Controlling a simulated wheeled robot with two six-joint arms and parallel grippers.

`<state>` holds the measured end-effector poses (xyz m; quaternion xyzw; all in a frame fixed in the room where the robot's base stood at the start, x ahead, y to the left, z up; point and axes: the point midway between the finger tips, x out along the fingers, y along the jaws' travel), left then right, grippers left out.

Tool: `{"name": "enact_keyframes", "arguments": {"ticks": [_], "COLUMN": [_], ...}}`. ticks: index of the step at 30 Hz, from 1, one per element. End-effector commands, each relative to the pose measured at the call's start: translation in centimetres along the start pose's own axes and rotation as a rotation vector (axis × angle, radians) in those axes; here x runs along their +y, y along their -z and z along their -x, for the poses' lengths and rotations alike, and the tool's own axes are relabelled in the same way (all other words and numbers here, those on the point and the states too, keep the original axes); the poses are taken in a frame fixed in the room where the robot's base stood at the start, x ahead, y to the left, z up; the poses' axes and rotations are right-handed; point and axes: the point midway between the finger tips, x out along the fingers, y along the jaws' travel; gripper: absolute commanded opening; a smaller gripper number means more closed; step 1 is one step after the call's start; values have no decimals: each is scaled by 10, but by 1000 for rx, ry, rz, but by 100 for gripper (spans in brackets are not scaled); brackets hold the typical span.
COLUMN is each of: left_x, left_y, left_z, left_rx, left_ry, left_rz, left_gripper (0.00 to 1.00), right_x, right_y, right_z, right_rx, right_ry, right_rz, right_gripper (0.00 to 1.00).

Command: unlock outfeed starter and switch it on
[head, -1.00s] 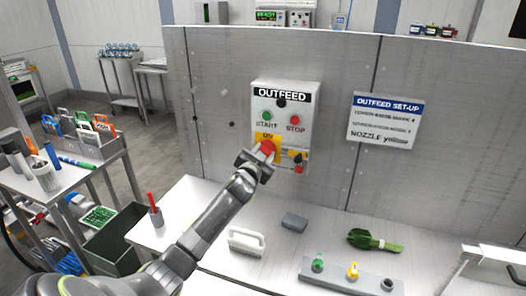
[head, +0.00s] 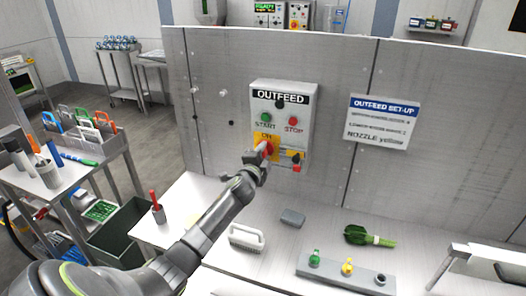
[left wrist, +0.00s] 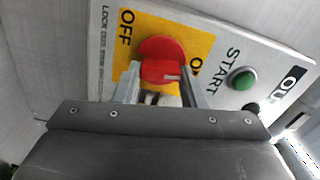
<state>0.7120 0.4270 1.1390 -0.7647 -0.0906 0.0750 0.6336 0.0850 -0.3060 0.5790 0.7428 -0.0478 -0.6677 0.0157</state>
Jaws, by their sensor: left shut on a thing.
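The outfeed starter (head: 282,112) is a pale box on the grey wall panel with a green START button (head: 266,118) and a red STOP button (head: 292,121). Its red rotary knob (left wrist: 160,58) sits on a yellow plate marked OFF and ON. My left gripper (left wrist: 160,92) is shut on the knob, a finger on either side. A white mark on the knob lies towards the partly hidden ON lettering in the left wrist view. A small red and black item (head: 297,162), perhaps a padlock, hangs right of the knob. My right gripper is not in view.
A set-up sign (head: 381,122) hangs right.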

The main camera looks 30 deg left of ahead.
Motion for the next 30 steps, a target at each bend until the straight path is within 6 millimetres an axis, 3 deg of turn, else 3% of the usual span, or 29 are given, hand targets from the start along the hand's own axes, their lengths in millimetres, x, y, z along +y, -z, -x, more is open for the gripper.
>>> {"name": "enact_keyframes", "arguments": {"ticks": [12,28,29,30], "left_x": [2,3,3,3], "left_y": [0,0,0,0], "left_z": [0,0,0,0], "left_rx": [-1,-1,-1,-1], "left_ry": [-2,-3,-3,-3], "left_rz": [-180,-205,-205,-204], "left_gripper": [14,14,38,44], "right_x": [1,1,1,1], "right_y": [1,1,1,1], "right_z": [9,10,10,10], "right_rx": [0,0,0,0], "right_ry": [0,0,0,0], "right_rz": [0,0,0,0], "right_gripper": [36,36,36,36]}}
